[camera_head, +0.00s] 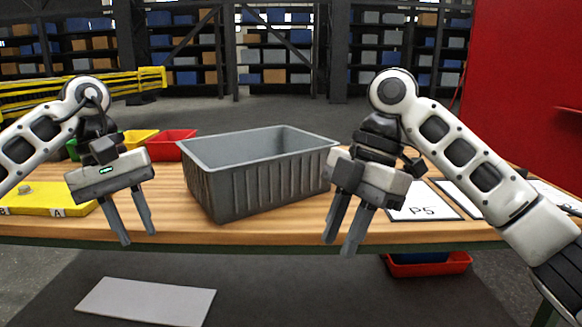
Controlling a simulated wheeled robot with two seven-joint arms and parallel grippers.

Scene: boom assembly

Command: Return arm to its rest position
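My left gripper (134,234) hangs in front of the table's front edge at the left, fingers pointing down and apart, with nothing between them. My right gripper (338,247) hangs in front of the table's front edge, right of the grey crate, its fingers also pointing down with a narrow gap and nothing seen between them. My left arm (42,128) comes in from the left and my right arm (468,160) from the right. Both arms are raised and bent over the table.
A large grey crate (262,182) stands on the wooden table (270,228) between the grippers. A yellow board (40,203) lies at the left, with yellow (137,138) and red (172,146) bins behind. A sheet marked P5 (424,206) lies right. A red bin (428,265) sits below the table.

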